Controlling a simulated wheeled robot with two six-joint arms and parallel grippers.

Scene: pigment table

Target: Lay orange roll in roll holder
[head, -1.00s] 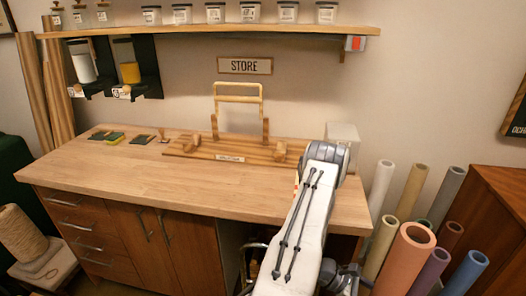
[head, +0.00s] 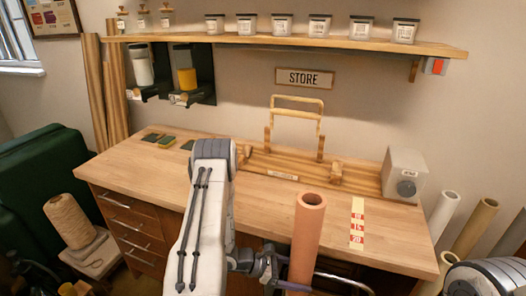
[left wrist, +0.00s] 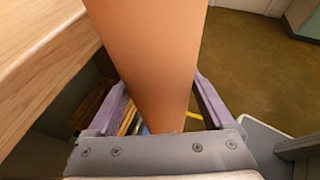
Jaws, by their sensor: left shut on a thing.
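The orange roll (head: 306,235) stands upright, hollow end up, in front of the table's front edge in the head view. My left gripper (head: 277,272) is shut on it low down, partly hidden. In the left wrist view the roll (left wrist: 150,60) runs up between the two purple fingers (left wrist: 155,108). The wooden roll holder (head: 255,160), a base with upright posts and a rectangular frame, stands at the back of the table, partly hidden by my left arm. My right gripper is out of view; only part of my right arm shows at lower right.
The wooden table (head: 285,210) has clear room before the holder. A grey box with a knob (head: 403,175) stands at its right, near a red-and-white marked strip (head: 357,225). Upright rolls (head: 474,225) stand at right. A shelf (head: 290,43) with jars hangs above.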

